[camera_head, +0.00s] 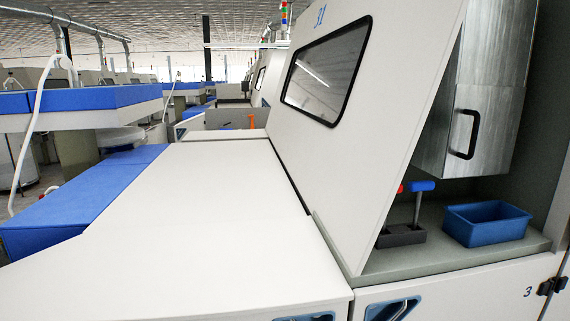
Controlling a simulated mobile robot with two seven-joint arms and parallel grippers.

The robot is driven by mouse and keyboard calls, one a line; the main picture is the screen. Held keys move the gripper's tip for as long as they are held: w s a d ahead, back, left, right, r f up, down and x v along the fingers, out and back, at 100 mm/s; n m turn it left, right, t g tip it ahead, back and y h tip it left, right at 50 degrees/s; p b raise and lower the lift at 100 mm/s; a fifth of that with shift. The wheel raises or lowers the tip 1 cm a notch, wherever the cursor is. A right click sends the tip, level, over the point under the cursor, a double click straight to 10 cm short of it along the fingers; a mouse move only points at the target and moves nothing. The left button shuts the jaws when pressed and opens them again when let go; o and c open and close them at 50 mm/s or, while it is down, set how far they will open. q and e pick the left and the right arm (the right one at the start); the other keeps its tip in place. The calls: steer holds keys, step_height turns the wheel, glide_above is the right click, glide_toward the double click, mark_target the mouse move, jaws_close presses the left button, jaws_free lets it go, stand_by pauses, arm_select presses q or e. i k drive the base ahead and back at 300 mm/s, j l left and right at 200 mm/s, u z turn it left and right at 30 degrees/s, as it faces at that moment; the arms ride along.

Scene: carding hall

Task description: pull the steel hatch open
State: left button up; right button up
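The steel hatch (478,128) is a brushed-metal door with a black bar handle (465,134), at the upper right. It sits in a recess above a grey-green shelf and looks closed. The slanted white panel with a dark window hides what is to its left. Neither of my grippers shows in the head view.
Below the hatch, the shelf (400,264) holds a blue bin (487,222) and a dark block (401,236) with red- and blue-handled tools. The slanted white panel (372,120) stands left of the recess. A broad white machine top (200,235) is clear.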

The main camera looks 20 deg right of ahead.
mark_target(486, 120)
steer(key=z, duration=1.6)
